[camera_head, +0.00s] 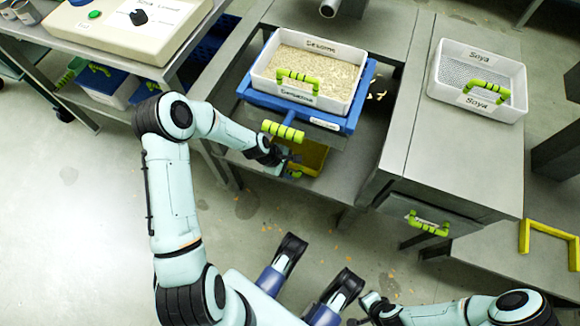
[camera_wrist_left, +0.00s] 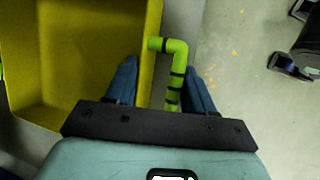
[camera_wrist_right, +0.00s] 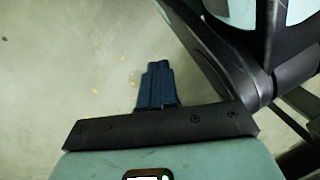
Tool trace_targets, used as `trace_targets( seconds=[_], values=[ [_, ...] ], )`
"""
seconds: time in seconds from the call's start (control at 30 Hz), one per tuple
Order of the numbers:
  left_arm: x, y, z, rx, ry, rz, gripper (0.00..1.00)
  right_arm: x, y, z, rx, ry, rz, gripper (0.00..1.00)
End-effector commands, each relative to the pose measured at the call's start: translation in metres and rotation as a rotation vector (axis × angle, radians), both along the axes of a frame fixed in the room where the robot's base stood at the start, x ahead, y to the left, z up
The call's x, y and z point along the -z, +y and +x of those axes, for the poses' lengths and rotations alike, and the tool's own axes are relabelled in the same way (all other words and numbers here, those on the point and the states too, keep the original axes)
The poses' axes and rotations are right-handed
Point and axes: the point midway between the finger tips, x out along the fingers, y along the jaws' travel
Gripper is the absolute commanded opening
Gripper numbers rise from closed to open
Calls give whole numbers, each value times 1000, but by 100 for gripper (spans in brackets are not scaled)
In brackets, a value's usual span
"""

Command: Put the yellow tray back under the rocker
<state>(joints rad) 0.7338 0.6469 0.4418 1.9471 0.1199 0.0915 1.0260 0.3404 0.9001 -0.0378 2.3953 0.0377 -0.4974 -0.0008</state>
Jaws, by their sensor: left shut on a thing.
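The yellow tray (camera_head: 314,157) is partly under the blue rocker (camera_head: 350,124), inside the grey stand, with its near end showing. In the left wrist view the tray (camera_wrist_left: 95,45) fills the upper left and looks empty. My left gripper (camera_head: 287,163) is shut on the tray's green handle (camera_wrist_left: 176,62), with one blue finger on each side of it. The far part of the tray is hidden beneath the rocker. My right gripper (camera_wrist_right: 157,85) is shut and empty, held over the floor away from the tray.
A white tray marked Sesame (camera_head: 312,72), full of seeds, sits on the rocker. A white Soya tray (camera_head: 478,80) stands on the grey bench at right. A yellow frame (camera_head: 548,240) is at far right. A control box (camera_head: 125,30) is upper left. Open floor lies in front.

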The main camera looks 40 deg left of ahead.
Motion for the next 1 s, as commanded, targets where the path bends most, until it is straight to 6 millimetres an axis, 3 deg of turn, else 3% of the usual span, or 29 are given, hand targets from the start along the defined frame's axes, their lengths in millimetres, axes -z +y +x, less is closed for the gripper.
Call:
trace_targets(
  seconds=[0.03,0.1,0.47,0.93,1.0],
  values=[
    [1,0,0,0,0,0,63,0,0,0,0,0,0,0],
    [0,0,0,0,0,0,79,0,0,0,-1,0,0,0],
    [-5,2,-2,-2,0,1,79,-3,0,3,-1,-11,-1,0],
    [-85,31,-31,-2,-1,2,79,-63,10,68,-14,-230,-13,0],
    [-94,35,-35,-3,0,1,79,-67,13,62,-19,-216,-4,0]
  ],
)
